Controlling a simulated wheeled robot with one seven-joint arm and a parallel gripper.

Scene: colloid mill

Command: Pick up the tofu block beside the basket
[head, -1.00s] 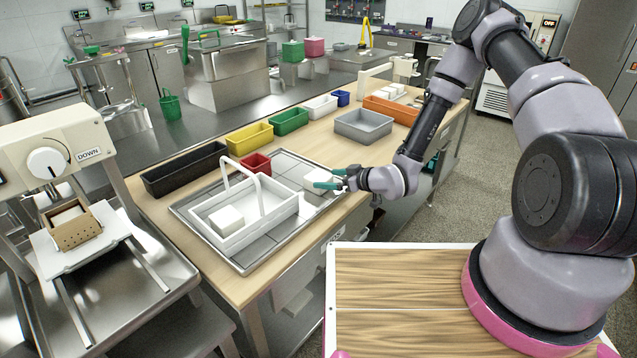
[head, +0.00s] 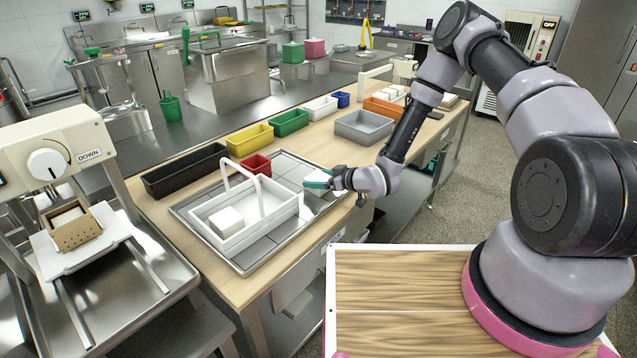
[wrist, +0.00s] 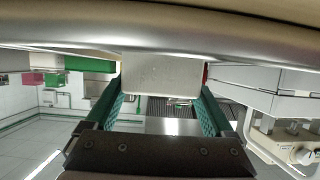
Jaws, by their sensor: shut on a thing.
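A white tofu block (head: 313,176) is at the right end of the metal tray (head: 265,257), beside the white handled basket (head: 262,228). My gripper (head: 319,182) is at this block with its teal fingers closed on it. In the wrist view the block (wrist: 162,75) sits between the two green fingertips (wrist: 162,90). The fingers hide part of the block in the head view. I cannot tell whether the block touches the tray or hangs just above it. A second white block (head: 226,221) lies inside the basket.
A small red bin (head: 256,164) stands behind the basket. Black (head: 185,170), yellow (head: 250,139) and green (head: 290,122) bins line the table's far side. A grey bin (head: 363,126) stands farther right. A press (head: 48,162) is at the left.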

